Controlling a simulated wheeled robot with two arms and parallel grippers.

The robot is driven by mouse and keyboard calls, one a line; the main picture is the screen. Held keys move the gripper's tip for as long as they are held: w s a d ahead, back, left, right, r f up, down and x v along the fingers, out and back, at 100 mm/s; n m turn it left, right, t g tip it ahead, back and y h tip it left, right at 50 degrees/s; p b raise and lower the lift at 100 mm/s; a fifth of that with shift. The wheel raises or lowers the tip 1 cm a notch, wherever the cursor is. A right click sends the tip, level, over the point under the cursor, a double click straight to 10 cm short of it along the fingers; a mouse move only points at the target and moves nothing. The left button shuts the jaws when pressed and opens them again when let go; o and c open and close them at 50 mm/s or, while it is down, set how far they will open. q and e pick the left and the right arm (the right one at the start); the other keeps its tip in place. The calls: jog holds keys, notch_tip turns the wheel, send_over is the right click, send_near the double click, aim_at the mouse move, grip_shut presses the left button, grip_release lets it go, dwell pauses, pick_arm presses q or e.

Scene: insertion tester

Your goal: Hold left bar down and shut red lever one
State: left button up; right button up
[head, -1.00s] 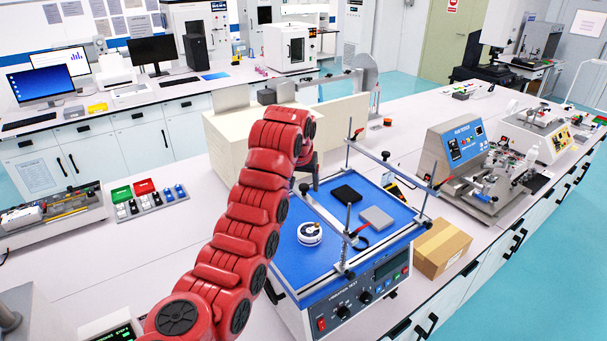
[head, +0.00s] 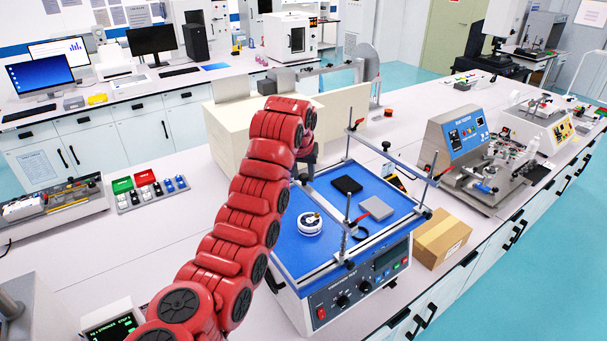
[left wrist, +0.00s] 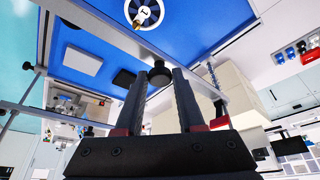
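The vibration tester (head: 365,290) has a blue top plate (head: 285,255) with bars raised on posts. The left bar (head: 328,207) slopes across the plate; in the left wrist view the bar (left wrist: 115,42) crosses diagonally and carries a black knob (left wrist: 160,76). My left gripper (left wrist: 160,82) is open, its two fingertips on either side of this knob; contact cannot be told. In the head view my red left arm hides most of the gripper. The right bar (head: 410,167) stands raised. Small red levers show at the bar ends, one near (head: 361,217) and one farther back (head: 358,122). My right gripper is not in view.
On the blue plate lie a white round device (head: 310,223), a black block (head: 346,185) and a grey block (head: 376,208). A cardboard box (head: 440,243) stands right of the tester. A cream-coloured machine (head: 235,130) stands behind my arm.

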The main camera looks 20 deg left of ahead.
pick_arm(q)
jog(key=shift+o, duration=1.4)
jog(key=shift+r, duration=0.4)
jog(key=shift+w+r, duration=0.1)
jog(key=shift+w, duration=0.3)
jog(key=shift+b, duration=0.3)
